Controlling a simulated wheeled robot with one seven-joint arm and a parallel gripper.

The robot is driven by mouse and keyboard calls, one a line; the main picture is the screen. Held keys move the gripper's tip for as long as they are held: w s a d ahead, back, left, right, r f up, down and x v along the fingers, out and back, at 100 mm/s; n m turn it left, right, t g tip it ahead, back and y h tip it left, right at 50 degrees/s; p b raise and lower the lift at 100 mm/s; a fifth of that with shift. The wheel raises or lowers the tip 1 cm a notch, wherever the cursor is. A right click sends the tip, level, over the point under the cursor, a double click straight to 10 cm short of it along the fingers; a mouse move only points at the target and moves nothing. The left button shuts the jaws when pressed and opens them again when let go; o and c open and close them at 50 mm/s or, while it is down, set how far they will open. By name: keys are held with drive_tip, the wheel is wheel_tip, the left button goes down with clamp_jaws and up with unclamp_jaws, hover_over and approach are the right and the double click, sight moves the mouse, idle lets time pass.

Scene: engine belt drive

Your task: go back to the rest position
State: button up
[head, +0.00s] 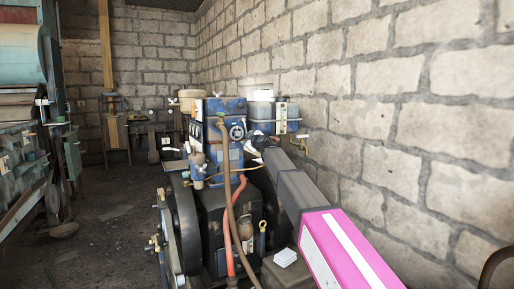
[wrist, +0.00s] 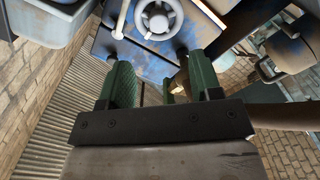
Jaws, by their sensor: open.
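My gripper (wrist: 162,75) shows in the wrist view as two green-padded fingers on a black bar. The fingers are apart, and I see nothing clearly held between them. In the head view my arm, with a pink and white link, reaches from the lower right to the engine (head: 222,165), and the gripper's end is small and partly hidden beside it. The engine is blue on top and dark below. A round pale wheel (wrist: 158,18) on a blue face lies just beyond the fingertips in the wrist view. I cannot tell whether the fingers touch anything.
A blue-grey tank (head: 274,117) stands behind the engine. A brick wall (head: 390,120) runs close along the right. A large dark flywheel (head: 184,225) and hanging hoses are at the engine's front. Machinery (head: 25,130) stands at the left, with open floor (head: 105,230) between.

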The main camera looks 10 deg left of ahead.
drive_tip(key=s+d+f+m+g+h, duration=0.2)
drive_tip(key=s+d+f, duration=0.3)
drive_tip(key=d+f, duration=0.5)
drive_tip(key=s+d+f+m+g+h, duration=0.25)
drive_tip(key=s+d+f, duration=0.3)
drive_tip(key=f, duration=0.75)
drive_tip(key=s+d+f+m+g+h, duration=0.1)
drive_tip(key=s+d+f+m+g, duration=0.25)
drive_tip(key=d+f, duration=0.7)
drive_tip(key=s+d+f+m+g+h, duration=0.1)
drive_tip(key=s+d+f+m+g, duration=0.1)
drive_tip(key=s+d+f, duration=0.4)
drive_tip(key=s+d+f+m+g+h, duration=0.2)
drive_tip(key=s+d+f, duration=0.4)
drive_tip(key=s, duration=0.5)
drive_tip(key=s+d+f+m+g+h, duration=0.2)
drive_tip(key=s+d+f+m, duration=0.2)
drive_tip(key=s, duration=0.5)
wheel_tip(320, 180, down, 2)
drive_tip(key=shift+d+f, duration=0.25)
drive_tip(key=shift+d, duration=0.85)
